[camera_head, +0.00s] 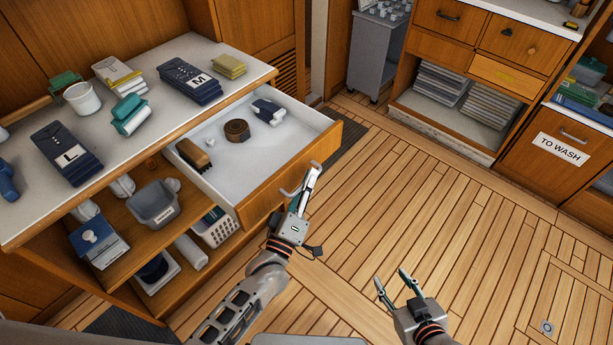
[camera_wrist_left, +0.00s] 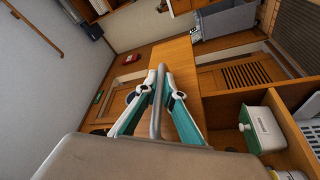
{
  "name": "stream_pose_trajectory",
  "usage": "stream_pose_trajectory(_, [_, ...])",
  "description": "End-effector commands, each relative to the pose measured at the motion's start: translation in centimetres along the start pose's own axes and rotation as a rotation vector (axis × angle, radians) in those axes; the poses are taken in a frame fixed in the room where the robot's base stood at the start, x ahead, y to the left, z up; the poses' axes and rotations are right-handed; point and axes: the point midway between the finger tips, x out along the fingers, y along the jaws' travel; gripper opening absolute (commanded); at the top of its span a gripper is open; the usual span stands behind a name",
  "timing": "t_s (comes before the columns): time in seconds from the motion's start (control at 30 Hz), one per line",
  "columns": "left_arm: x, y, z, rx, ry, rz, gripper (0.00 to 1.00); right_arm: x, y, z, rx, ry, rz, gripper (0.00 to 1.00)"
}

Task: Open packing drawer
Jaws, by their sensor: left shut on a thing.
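The packing drawer (camera_head: 325,150) stands pulled out from the wooden counter on the left. Inside lie a brush (camera_head: 192,153), a brown roll (camera_head: 236,130) and a dark blue and white item (camera_head: 268,110). My left gripper (camera_head: 308,182) is at the drawer front, shut on the metal handle (camera_head: 288,193). In the left wrist view the handle bar (camera_wrist_left: 157,105) runs between the fingers of my left gripper (camera_wrist_left: 158,85), with the wooden drawer front (camera_wrist_left: 183,75) behind. My right gripper (camera_head: 391,277) is open and empty above the floor, away from the drawer.
The countertop (camera_head: 130,150) holds folded dark clothes (camera_head: 188,80) and a white cup (camera_head: 81,98). Shelves below the drawer hold a grey bin (camera_head: 153,202) and a white basket (camera_head: 215,228). A grey cart (camera_head: 375,50) stands at the back. The floor (camera_head: 440,200) is clear.

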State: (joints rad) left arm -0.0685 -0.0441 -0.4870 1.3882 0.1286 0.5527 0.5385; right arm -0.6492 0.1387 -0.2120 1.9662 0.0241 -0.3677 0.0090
Motion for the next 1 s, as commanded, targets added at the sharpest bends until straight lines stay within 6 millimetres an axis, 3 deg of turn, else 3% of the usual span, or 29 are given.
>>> stream_pose_trajectory(0.23, [-0.1, -0.1, 0.0, 0.000, -0.001, -0.002, 0.00, 0.1, 0.0, 0.1, -0.001, -0.002, 0.000, 0.40])
stream_pose_trajectory(0.27, [-0.1, -0.1, 0.0, 0.000, -0.001, -0.002, 0.13, 0.1, 0.0, 0.1, -0.001, -0.002, 0.000, 0.40])
stream_pose_trajectory(0.3, [-0.1, -0.1, 0.0, 0.000, -0.001, -0.002, 0.15, 0.1, 0.0, 0.2, -0.001, -0.003, 0.000, 0.40])
stream_pose_trajectory(0.67, [-0.3, -0.1, 0.0, 0.000, -0.001, -0.002, 0.15, 0.1, 0.1, 0.4, -0.006, -0.006, 0.000, 0.40])
stream_pose_trajectory(0.77, [-1.3, -0.1, 0.0, 0.001, -0.002, -0.002, 0.15, 0.1, 0.1, 0.3, -0.004, -0.005, -0.001, 0.40])
stream_pose_trajectory(1.0, [-6.0, -0.2, 0.0, 0.000, -0.002, -0.003, 0.15, 0.1, 0.0, 0.3, -0.002, -0.004, -0.001, 0.40])
